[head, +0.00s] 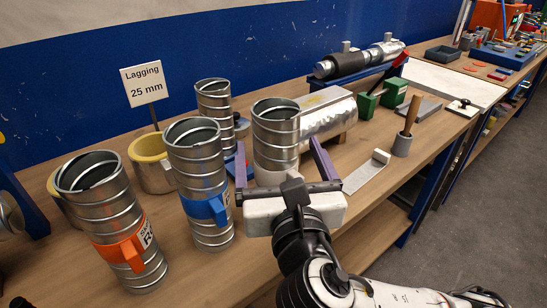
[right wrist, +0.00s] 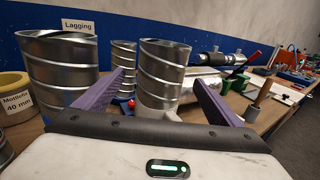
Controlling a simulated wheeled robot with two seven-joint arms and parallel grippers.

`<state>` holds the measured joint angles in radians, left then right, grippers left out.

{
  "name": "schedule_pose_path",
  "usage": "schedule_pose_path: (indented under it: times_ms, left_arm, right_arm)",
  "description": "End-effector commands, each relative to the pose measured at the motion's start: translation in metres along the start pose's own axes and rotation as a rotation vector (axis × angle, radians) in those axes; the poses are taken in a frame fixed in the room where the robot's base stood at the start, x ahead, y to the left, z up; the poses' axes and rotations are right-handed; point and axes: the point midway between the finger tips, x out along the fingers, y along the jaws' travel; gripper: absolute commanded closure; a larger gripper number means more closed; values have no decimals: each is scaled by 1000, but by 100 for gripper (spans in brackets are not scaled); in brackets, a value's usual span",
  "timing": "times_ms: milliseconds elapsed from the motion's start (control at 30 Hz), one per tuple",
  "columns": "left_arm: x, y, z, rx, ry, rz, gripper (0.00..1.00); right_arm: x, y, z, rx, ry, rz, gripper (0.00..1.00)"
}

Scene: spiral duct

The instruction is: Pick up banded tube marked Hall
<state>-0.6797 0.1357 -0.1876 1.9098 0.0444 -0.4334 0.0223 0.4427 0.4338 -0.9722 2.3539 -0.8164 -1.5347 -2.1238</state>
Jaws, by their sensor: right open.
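Several spiral metal tubes stand upright on the wooden bench. A tube with a pale band low down (head: 276,135) stands between the purple fingers of my right gripper (head: 278,150); it also shows in the right wrist view (right wrist: 162,72). The fingers are open, with a gap beside the tube. An orange-banded tube (head: 105,207) stands front left, its label partly turned away. A blue-banded tube (head: 198,165) stands left of my gripper. Another tube (head: 214,104) stands behind, its lower part partly hidden. I cannot read the name Hall on any label. My left gripper is not in view.
A "Lagging 25 mm" sign (head: 144,82) stands behind yellow-lined rings (head: 152,165). A foil-wrapped duct piece (head: 327,113) and green blocks (head: 367,105) lie right of the gripper. A flat metal strip (head: 367,172) and a grey cup with a wooden handle (head: 402,145) stand near the front edge.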

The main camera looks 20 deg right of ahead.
Motion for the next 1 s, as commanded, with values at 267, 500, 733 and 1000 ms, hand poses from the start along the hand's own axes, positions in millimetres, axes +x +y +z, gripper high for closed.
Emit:
schedule_pose_path:
  times_ms: [267,500,733,1000]
  left_arm:
    - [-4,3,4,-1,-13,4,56]
    - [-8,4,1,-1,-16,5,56]
    - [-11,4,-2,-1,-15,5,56]
    - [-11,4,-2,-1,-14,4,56]
  right_arm:
    - [39,0,2,-7,-2,-2,11]
    - [62,-2,10,-4,-3,-4,11]
    - [92,-2,12,-4,0,-2,11]
    - [96,-2,12,-2,0,0,11]
